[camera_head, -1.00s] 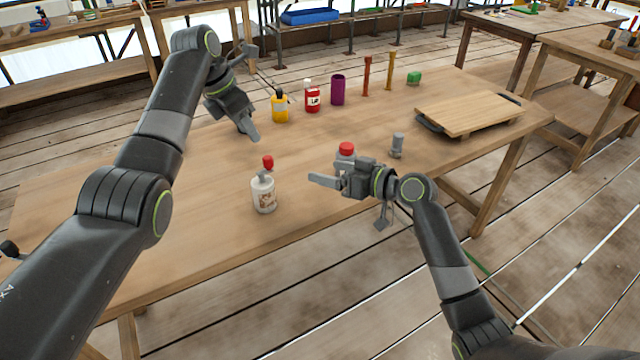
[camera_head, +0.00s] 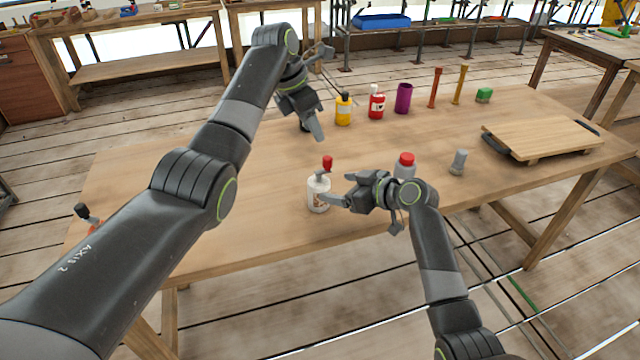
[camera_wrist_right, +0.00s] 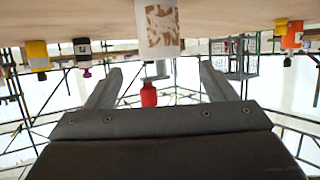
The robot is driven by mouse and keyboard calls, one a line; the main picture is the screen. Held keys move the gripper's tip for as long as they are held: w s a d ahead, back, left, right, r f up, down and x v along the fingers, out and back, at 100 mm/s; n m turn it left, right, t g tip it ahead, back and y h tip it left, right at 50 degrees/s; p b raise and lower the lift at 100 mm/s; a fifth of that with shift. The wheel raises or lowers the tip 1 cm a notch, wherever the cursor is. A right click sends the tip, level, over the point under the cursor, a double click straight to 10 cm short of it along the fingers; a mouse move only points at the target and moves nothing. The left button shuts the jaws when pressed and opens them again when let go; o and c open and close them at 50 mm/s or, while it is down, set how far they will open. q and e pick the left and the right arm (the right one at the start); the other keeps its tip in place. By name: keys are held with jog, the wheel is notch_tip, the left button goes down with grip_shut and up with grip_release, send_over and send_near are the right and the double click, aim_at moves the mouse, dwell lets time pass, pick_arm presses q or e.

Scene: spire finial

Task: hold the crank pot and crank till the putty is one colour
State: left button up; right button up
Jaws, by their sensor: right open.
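The crank pot (camera_head: 318,193) is a white pot with a patterned label and a red crank knob (camera_head: 327,162) above it. It stands upright on the table. My right gripper (camera_head: 342,190) is open just right of the pot, with a fingertip overlapping its edge in the head view; contact is unclear. In the right wrist view, which looks upside down, the pot (camera_wrist_right: 158,35) and red knob (camera_wrist_right: 149,95) appear between the two spread fingers (camera_wrist_right: 160,72). My left gripper (camera_head: 312,128) is above the table behind the pot, pointing down. Its finger opening is unclear. Putty is not visible.
A red-capped grey bottle (camera_head: 405,168) is partly behind my right gripper. A grey cylinder (camera_head: 458,162) and wooden board (camera_head: 545,138) are right.

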aim_at(327, 185)
jog(key=shift+x, duration=3.95)
jog(key=shift+f, duration=0.1)
jog(key=c, duration=1.1)
